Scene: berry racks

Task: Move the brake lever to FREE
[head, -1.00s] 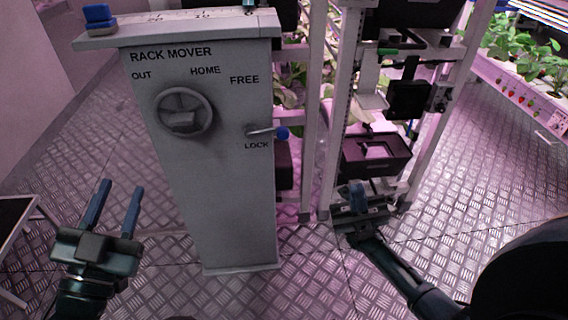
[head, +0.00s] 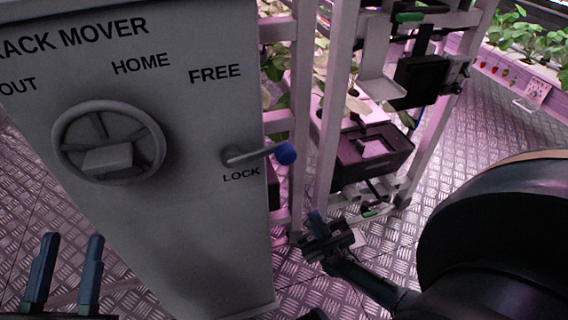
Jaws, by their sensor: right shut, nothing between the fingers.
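The brake lever (head: 245,155) is a short grey arm with a blue ball knob (head: 286,153) on the right part of the grey rack mover cabinet (head: 200,230). It points right and slightly up, just above the word LOCK, with FREE printed higher up. My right gripper (head: 317,222) is shut and empty, below and to the right of the knob, clear of it. My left gripper (head: 66,270) is open and empty at the lower left, with its base cut off by the picture's bottom edge.
A grey handwheel (head: 108,141) is on the cabinet left of the lever. A white rack frame (head: 335,110) with black trays (head: 372,155) stands close behind the knob, to its right. Metal plate floor (head: 480,130) lies open at the right.

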